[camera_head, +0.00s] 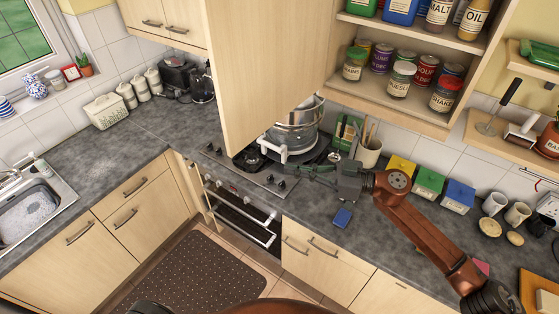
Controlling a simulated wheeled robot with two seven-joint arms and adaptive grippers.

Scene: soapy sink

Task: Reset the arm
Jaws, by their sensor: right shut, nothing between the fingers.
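My right arm (425,228) comes in from the lower right and reaches over the counter. Its right gripper (312,171) is shut and empty, pointing left at the right front edge of the stove (258,176). A steel pot (294,132) stands on the stove just beyond the gripper, partly hidden by a cabinet door. I cannot tell whether the gripper touches the stove or hovers over it. My left gripper is not in view.
An open cabinet door (262,70) hangs in front of the pot. Blue sponge (342,217) lies on the counter below the right gripper. A utensil crock (369,152) and coloured boxes (428,182) stand behind the arm. The sink (38,207) is at far left; counter (135,150) beside it is largely clear.

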